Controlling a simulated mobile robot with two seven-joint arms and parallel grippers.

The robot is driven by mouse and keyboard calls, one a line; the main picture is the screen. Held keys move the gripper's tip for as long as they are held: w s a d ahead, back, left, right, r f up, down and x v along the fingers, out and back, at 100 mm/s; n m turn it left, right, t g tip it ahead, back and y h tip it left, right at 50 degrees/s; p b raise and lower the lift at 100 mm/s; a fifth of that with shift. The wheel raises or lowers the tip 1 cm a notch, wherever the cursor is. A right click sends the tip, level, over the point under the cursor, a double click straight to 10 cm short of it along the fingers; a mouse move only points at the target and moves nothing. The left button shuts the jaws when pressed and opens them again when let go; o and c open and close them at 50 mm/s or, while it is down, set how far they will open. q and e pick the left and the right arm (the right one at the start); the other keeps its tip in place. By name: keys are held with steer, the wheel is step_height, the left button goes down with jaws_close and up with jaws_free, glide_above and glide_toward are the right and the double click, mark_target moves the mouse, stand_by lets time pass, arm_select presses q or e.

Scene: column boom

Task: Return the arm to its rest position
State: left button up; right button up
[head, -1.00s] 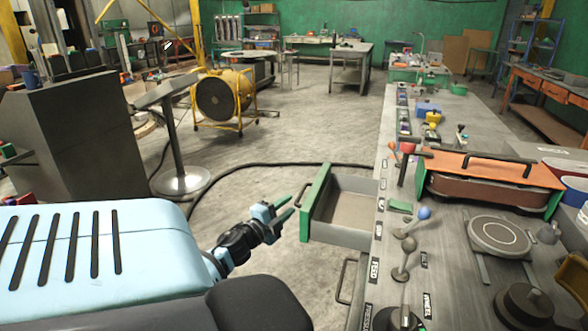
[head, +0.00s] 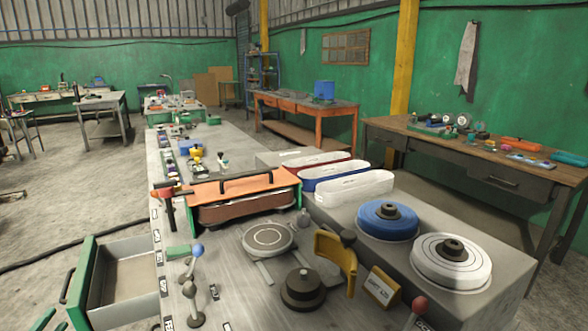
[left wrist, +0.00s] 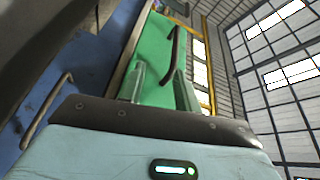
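My left gripper (left wrist: 158,84) shows in the left wrist view with its two green fingers apart and nothing between them. Beyond the fingers is the green drawer front (left wrist: 168,55) with its dark bar handle (left wrist: 172,50). In the head view only a small teal bit of the left gripper (head: 62,326) shows at the bottom left edge, just in front of the drawer (head: 135,272). The drawer stands pulled out from the bench and looks empty. The gripper appears apart from the handle. The rest of the left arm is out of the head view. My right gripper is in neither view.
The grey workbench (head: 225,150) carries levers, an orange-framed belt unit (head: 230,188), a round plate (head: 268,237) and blue (head: 388,221) and white wheels (head: 450,262). A wooden side table (head: 470,150) stands right. A black cable (head: 60,250) lies on the otherwise open floor at left.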

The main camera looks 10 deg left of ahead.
arm_select(q)
steer(key=s+d+f+n+g+h+p, duration=0.1)
steer(key=s+d+f+n, duration=0.15)
steer(key=d+f, duration=0.35)
steer(key=s+d+f+n+g+h+p, duration=0.1)
steer(key=s+d+f+g, duration=0.1)
steer(key=s+d+f, duration=0.35)
steer(key=s+d+f+n+g+h, duration=0.1)
steer(key=s+d+f+n, duration=0.15)
steer(key=d, duration=0.55)
steer(key=s+d+f+n+g+h+p, duration=0.1)
steer(key=s+d+f+n+g+h, duration=0.1)
steer(key=s+d, duration=0.5)
steer(key=s+d+f+n+g+h+p, duration=0.1)
steer(key=s+d, duration=0.5)
steer(key=d, duration=0.8)
steer(key=shift+s+d+f+n+g+h, duration=0.35)
steer(key=shift+f+n+g+h, duration=0.15)
steer(key=shift+f+g+h, duration=0.35)
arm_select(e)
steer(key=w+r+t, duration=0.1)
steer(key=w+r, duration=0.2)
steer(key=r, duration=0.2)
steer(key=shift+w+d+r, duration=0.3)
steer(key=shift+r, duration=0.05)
arm_select(q)
steer(key=shift+s+a, duration=0.1)
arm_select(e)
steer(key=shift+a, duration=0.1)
